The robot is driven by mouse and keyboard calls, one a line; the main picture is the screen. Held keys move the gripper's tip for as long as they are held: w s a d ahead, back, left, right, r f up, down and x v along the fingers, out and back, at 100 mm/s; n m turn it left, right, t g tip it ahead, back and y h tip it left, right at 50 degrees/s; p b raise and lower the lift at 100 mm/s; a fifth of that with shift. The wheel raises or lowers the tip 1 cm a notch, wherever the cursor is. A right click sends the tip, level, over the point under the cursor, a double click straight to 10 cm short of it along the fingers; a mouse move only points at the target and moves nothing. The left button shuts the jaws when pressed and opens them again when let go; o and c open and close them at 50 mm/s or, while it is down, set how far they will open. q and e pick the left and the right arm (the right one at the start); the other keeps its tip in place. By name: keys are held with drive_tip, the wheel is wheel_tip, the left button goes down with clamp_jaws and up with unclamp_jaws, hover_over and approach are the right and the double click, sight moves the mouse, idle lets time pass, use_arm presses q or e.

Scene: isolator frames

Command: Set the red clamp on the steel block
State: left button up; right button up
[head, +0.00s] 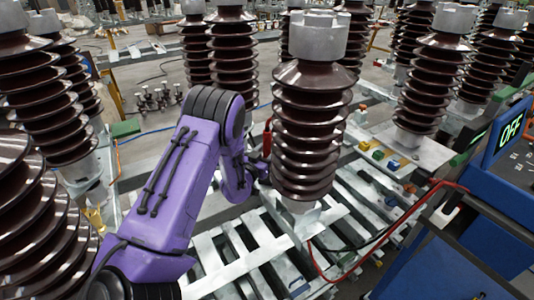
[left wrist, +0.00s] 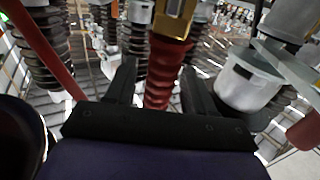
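A red ribbed handle with a brass-coloured top, which looks like the red clamp (left wrist: 163,75), stands between the two fingers of my left gripper (left wrist: 160,82) in the left wrist view. Thin gaps show beside the handle, so I cannot tell whether the fingers press on it. In the head view my purple left arm reaches to the middle, and a small red piece (head: 267,139) shows upright by its end, left of a brown insulator. I cannot surely pick out the steel block; a pale metal piece (head: 304,218) sits under that insulator. My right gripper is not in view.
The large ribbed insulator (head: 305,130) stands close to my left arm on a slatted metal frame (head: 240,262). More insulators crowd both sides. A grey metal cap (left wrist: 248,78) is beside the gripper.

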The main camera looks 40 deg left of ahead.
use_arm(q)
drive_tip(key=shift+o, duration=0.4)
drive_tip(key=shift+s+d+f, duration=0.1)
drive_tip(key=shift+s, duration=0.1)
drive_tip(key=b+v, duration=0.2)
drive_tip(key=v, duration=0.8)
drive_tip(key=shift+s+b, duration=0.15)
drive_tip(key=shift+b, duration=0.15)
